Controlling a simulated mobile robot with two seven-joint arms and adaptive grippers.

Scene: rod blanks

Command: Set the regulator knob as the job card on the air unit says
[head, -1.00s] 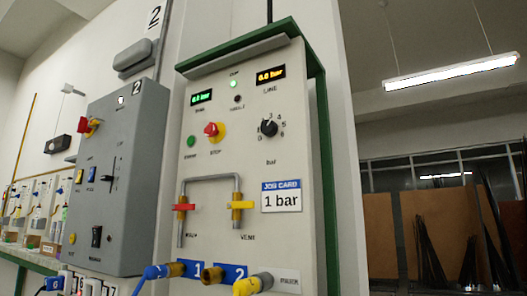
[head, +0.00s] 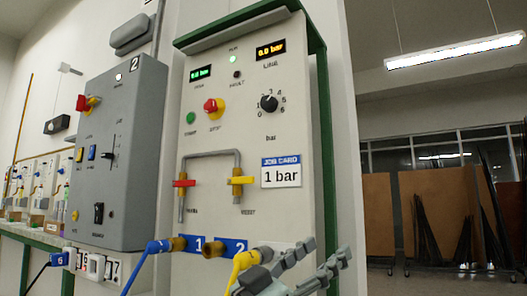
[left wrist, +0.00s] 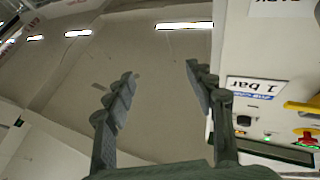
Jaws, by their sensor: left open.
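The air unit is a pale panel (head: 215,130) with a green frame. Its black regulator knob (head: 268,103) sits at the upper right inside a ring of numbers; I cannot tell where it points. The job card (head: 281,172) below it reads 1 bar. The orange LINE display (head: 270,50) reads 0.0 bar. My left gripper (head: 328,250) is open and empty, at the panel's lower right, well below the knob. In the left wrist view its fingers (left wrist: 160,80) are apart, and the card (left wrist: 257,88) and knob (left wrist: 243,120) appear upside down at the right. My right gripper is not in view.
A red stop button (head: 211,106), red valve handle (head: 184,183) and yellow valve handle (head: 243,180) are on the panel. Blue and yellow hoses (head: 245,260) join its lower edge. A grey control box (head: 118,160) stands left. Space right of the panel is open.

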